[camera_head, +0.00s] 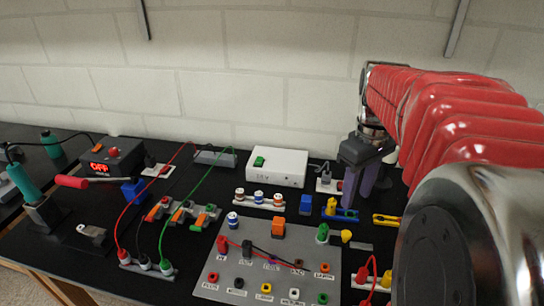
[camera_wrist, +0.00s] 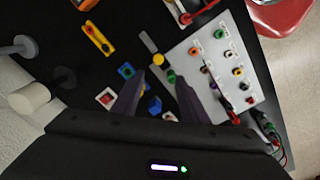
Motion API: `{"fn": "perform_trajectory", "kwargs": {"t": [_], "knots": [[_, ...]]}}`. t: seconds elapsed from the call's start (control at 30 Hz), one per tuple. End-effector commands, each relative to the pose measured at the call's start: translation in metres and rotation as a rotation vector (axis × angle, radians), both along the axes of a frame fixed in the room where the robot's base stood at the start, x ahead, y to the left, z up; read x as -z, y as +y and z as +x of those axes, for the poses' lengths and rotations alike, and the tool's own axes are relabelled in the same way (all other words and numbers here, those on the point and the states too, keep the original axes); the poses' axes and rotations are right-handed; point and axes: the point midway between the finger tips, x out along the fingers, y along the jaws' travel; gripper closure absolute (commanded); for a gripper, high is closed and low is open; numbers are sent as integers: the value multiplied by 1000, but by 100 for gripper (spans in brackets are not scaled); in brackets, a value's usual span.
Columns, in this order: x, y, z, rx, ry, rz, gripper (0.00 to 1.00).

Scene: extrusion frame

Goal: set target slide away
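My gripper (camera_head: 358,196) hangs over the back right of the black bench with its purple fingers pointing down. In the wrist view my gripper (camera_wrist: 161,77) has its two fingers apart with nothing held between them. No part is plainly marked as the target slide, and I cannot tell which one it is. A blue bracket with a yellow piece (camera_head: 340,214) lies just below the fingers in the head view. A yellow bar (camera_head: 387,220) lies to its right; it also shows in the wrist view (camera_wrist: 97,38).
A grey panel (camera_head: 242,285) with several coloured sockets fills the front middle. A white box (camera_head: 277,167) stands at the back wall. Red, black and green cables arch over the left. A red-handled tool (camera_head: 72,181) and a power unit (camera_head: 113,156) sit farther left.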

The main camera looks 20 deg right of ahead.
Motion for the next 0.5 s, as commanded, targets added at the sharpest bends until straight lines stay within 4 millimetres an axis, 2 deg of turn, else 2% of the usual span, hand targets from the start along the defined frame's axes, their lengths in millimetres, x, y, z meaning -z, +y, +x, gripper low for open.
{"fn": "perform_trajectory", "kwargs": {"t": [0.1, 0.5], "knots": [[0, -6, -1, -4, 8, 6, 60], [4, -4, 0, -10, 8, 6, 60]]}}
